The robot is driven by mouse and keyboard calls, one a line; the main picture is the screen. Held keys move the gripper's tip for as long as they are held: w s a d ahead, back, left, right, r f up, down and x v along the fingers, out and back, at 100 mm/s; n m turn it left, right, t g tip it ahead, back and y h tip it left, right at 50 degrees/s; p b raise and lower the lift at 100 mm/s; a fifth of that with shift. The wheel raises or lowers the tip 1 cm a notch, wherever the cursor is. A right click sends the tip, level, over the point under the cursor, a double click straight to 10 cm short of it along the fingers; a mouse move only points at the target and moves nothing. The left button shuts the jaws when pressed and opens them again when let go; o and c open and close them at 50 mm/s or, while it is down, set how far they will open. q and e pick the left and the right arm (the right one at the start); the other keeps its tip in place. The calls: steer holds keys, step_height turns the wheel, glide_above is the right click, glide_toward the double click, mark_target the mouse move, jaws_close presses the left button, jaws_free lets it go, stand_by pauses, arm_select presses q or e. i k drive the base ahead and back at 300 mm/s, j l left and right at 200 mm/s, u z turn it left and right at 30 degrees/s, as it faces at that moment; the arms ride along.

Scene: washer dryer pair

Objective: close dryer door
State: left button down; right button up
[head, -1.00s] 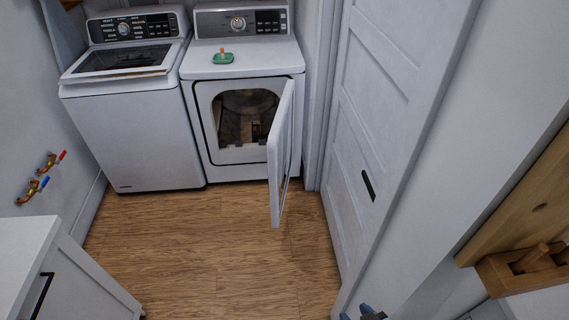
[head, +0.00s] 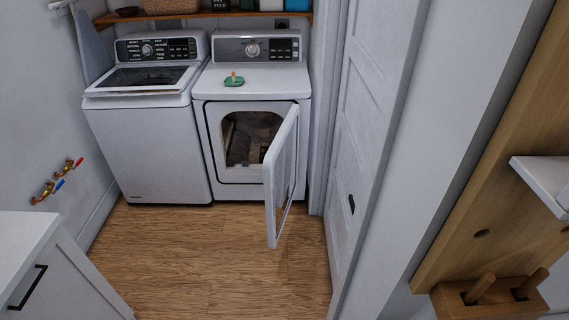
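The dryer (head: 203,107) stands at the back, right of the washer. Its white door (head: 281,172) is hinged on the right side and stands wide open, swung out toward me over the floor. The round-edged opening shows a dark drum (head: 250,138) inside. Neither of my grippers shows in the head view.
The top-load washer (head: 150,150) stands to the left. A green dish (head: 234,81) sits on the dryer. A white cabinet (head: 55,262) is at the front left, a panelled door (head: 375,130) at the right, and a wooden peg board (head: 500,200) at far right. The wood floor (head: 200,250) between is clear.

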mark_target(280, 162)
steer(key=k+z, duration=0.15)
steer(key=k, duration=0.5)
steer(key=z, duration=1.65)
steer(key=i+j+z, duration=0.1)
steer(key=j+z, duration=0.35)
steer(key=j, duration=2.55)
